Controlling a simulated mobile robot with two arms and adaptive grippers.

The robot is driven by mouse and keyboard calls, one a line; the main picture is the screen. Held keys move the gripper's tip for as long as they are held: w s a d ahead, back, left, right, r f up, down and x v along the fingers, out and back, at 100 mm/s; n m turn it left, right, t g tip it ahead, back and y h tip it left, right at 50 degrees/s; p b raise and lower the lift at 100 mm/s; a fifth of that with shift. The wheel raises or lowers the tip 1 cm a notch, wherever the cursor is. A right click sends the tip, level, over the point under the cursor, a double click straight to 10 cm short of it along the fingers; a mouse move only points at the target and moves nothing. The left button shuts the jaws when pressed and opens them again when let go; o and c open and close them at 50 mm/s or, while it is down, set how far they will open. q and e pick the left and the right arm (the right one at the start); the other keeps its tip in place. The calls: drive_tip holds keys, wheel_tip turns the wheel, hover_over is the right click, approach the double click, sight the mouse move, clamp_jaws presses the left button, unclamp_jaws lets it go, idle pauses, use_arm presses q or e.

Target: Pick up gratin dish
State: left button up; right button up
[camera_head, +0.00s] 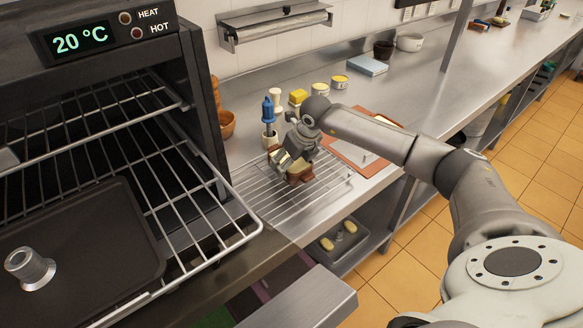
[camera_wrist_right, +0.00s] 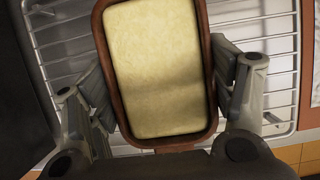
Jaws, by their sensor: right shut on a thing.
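The gratin dish (camera_wrist_right: 157,70) fills the middle of the right wrist view. It is a brown rectangular dish with a pale yellow filling. In the head view, the brown dish (camera_head: 300,174) is at the slatted rack (camera_head: 326,190) on the steel counter, mostly hidden by my right gripper. My right gripper (camera_head: 292,158) reaches it from above. In the wrist view the right gripper's fingers (camera_wrist_right: 165,90) lie along the dish's two long sides, shut on it. I cannot tell whether the dish touches the rack. My left gripper is not in view.
An open oven (camera_head: 190,110) with wire racks and a dark tray (camera_head: 75,250) stands at left. Bottles, a blue-topped one (camera_head: 268,110) and yellow-lidded jars (camera_head: 339,82) stand behind the rack. An orange board (camera_head: 365,155) lies to its right.

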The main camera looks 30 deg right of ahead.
drive_tip(key=s+a+r+b, duration=0.1)
drive_tip(key=r, duration=0.1)
drive_tip(key=s+a+r+b, duration=0.1)
drive_tip(key=r, duration=0.2)
drive_tip(key=s+a+r+b, duration=0.1)
drive_tip(key=r, duration=0.1)
drive_tip(key=shift+s+a+r, duration=0.2)
drive_tip(key=shift+s, duration=0.15)
drive_tip(key=s+a+r+b, duration=0.2)
drive_tip(key=s+a+r, duration=0.2)
drive_tip(key=s, duration=0.3)
drive_tip(key=shift+a+b, duration=0.3)
drive_tip(key=shift+a, duration=0.6)
